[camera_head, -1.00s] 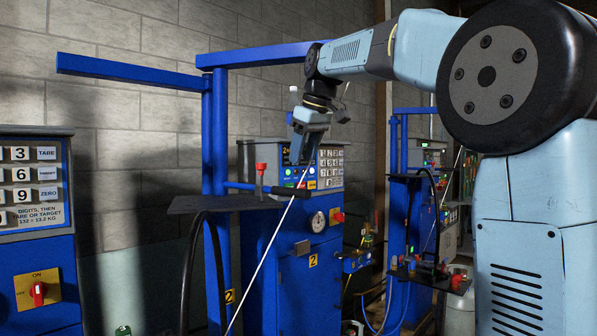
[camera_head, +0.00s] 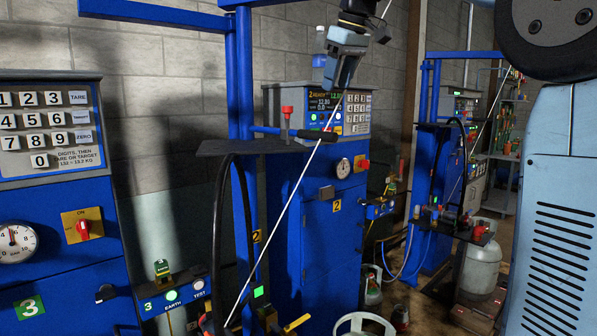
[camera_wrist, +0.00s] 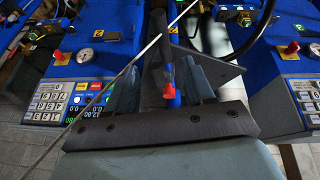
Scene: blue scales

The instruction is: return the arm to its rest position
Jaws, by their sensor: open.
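My gripper (camera_head: 338,88) hangs fingers-down in the upper middle of the head view, in front of the keypad panel of blue scale 2 (camera_head: 318,215). Its jaws are open and I see nothing held in them. In the wrist view my gripper (camera_wrist: 168,82) shows its dark palm bar across the middle. A red-tipped blue part (camera_wrist: 168,80) appears between the fingers, but I cannot tell its depth. My light-blue arm fills the right edge of the head view; its upper links are cut off by the top.
A blue bar with a black grip (camera_head: 318,135), a red knob (camera_head: 287,110) and a dark shelf plate (camera_head: 245,147) are close by my gripper. A thin slanted rod (camera_head: 283,215) passes it. Scale 3 (camera_head: 55,245) stands at left, a grey cylinder (camera_head: 480,268) at right.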

